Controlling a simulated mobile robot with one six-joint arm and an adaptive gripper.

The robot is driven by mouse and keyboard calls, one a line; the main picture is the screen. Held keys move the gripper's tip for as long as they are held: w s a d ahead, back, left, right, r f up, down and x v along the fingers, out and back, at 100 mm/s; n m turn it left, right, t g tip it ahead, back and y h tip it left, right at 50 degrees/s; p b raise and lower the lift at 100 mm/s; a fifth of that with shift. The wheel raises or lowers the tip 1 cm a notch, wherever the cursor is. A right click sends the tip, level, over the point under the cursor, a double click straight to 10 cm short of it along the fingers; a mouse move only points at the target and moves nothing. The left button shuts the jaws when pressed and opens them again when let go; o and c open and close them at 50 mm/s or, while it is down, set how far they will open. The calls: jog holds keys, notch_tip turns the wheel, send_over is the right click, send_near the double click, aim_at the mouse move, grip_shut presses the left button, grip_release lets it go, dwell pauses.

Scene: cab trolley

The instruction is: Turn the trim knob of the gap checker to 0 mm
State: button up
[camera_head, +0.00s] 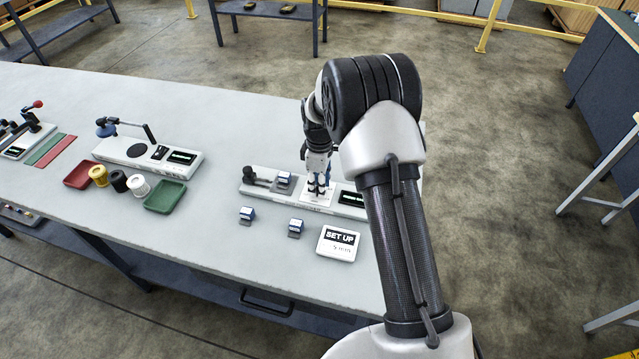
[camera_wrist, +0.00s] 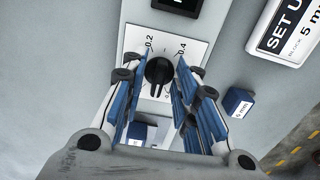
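The gap checker (camera_head: 262,185) is a long pale base on the table with a dark display (camera_head: 351,197). Its trim knob (camera_wrist: 159,73) is black and round, on a white dial plate (camera_wrist: 138,38) marked 0.2 and 0.4 at the top in the wrist view; the rest of the scale is partly hidden by the fingers. I cannot read clearly where the knob points. My gripper (camera_wrist: 158,76) is open above the dial, its blue-padded fingers on either side of the knob with gaps visible. In the head view my gripper (camera_head: 318,186) hides the knob.
A block (camera_head: 284,180) sits on the checker. Two loose blocks (camera_head: 247,215) (camera_head: 296,228) lie in front, beside a "SET UP 5 mm" sign (camera_head: 338,243). Left are spools (camera_head: 118,181), red and green trays (camera_head: 165,196) and another device (camera_head: 130,150). The table front is partly clear.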

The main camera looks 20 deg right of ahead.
grip_shut()
jog(key=shift+m, duration=0.4)
jog(key=m+p, duration=0.1)
jog(key=m, duration=0.2)
jog(key=shift+s+m, duration=0.1)
jog(key=shift+m, duration=0.2)
jog(key=m, duration=0.3)
jog(key=shift+a+m+p, duration=0.1)
jog(key=shift+m+p, duration=0.2)
jog(key=shift+p, duration=0.05)
jog(key=m, duration=0.5)
jog(key=shift+a, duration=0.15)
jog(key=m, duration=0.4)
jog(key=shift+m+p, duration=0.3)
jog(key=shift+p, duration=0.1)
jog(key=shift+m, duration=0.3)
jog(key=shift+a, duration=0.1)
